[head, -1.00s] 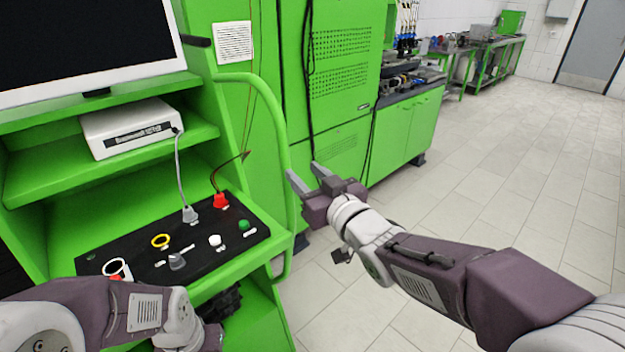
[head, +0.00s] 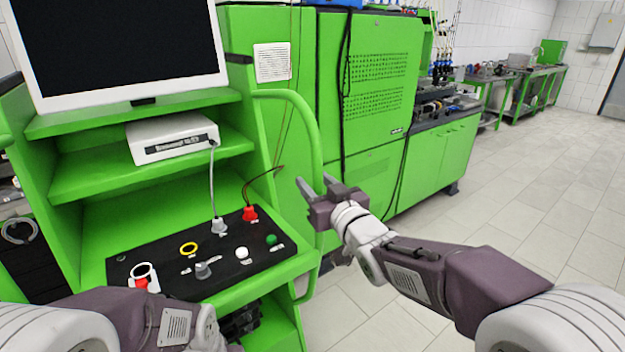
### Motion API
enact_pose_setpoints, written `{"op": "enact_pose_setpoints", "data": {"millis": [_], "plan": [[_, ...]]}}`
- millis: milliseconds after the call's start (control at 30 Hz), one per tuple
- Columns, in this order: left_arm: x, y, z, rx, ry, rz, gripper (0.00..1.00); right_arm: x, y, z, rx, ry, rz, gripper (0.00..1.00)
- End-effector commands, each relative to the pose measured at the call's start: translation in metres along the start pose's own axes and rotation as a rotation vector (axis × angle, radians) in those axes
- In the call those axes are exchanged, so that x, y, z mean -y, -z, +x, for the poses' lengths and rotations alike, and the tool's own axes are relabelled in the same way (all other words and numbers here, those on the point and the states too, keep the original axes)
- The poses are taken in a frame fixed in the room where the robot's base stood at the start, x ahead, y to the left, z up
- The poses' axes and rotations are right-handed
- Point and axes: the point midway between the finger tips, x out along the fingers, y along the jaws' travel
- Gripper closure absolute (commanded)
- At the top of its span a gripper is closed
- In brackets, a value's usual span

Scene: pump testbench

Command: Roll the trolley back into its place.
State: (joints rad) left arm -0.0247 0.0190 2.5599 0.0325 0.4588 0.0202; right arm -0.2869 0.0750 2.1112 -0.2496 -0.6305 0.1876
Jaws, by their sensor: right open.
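The trolley is a green wheeled console with shelves, a monitor (head: 125,45) on top and a black control panel (head: 165,265) on its sloped desk. Its green tubular handle (head: 304,115) runs down its right side. My right gripper (head: 316,184) is open, its two fingers overlapping the handle's upright in the head view. I cannot tell whether the tube lies between the fingers or behind them. My left arm comes in at the bottom left, in front of the desk. Its fingers are hidden or cut off by the frame's lower edge.
A tall green test machine (head: 375,85) stands behind and right of the trolley, with a green cabinet (head: 445,155) beside it. Workbenches (head: 515,85) line the back wall. The tiled floor (head: 540,205) on the right is clear.

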Motion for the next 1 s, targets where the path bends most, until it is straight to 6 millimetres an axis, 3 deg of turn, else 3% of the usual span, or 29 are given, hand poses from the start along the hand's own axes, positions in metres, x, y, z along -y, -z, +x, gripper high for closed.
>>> {"op": "enact_pose_setpoints", "data": {"millis": [200, 467, 633, 1000], "plan": [[0.0, 0.0, -0.002, 0.0, 0.0, 0.0, 1.0, 0.0, 0.0, 0.014, 0.001, 0.0, 0.0, 0.58], [0.0, 0.0, -0.002, 0.0, 0.0, 0.0, 1.0, 0.0, 0.0, 0.016, 0.0, -0.001, 0.0, 0.58], [0.0, 0.0, -0.002, 0.0, 0.0, 0.0, 1.0, 0.0, 0.0, 0.015, 0.0, -0.001, 0.0, 0.99], [0.0, 0.0, -0.002, 0.0, 0.0, 0.0, 1.0, 0.0, 0.0, 0.015, 0.0, -0.001, 0.0, 1.0]]}}
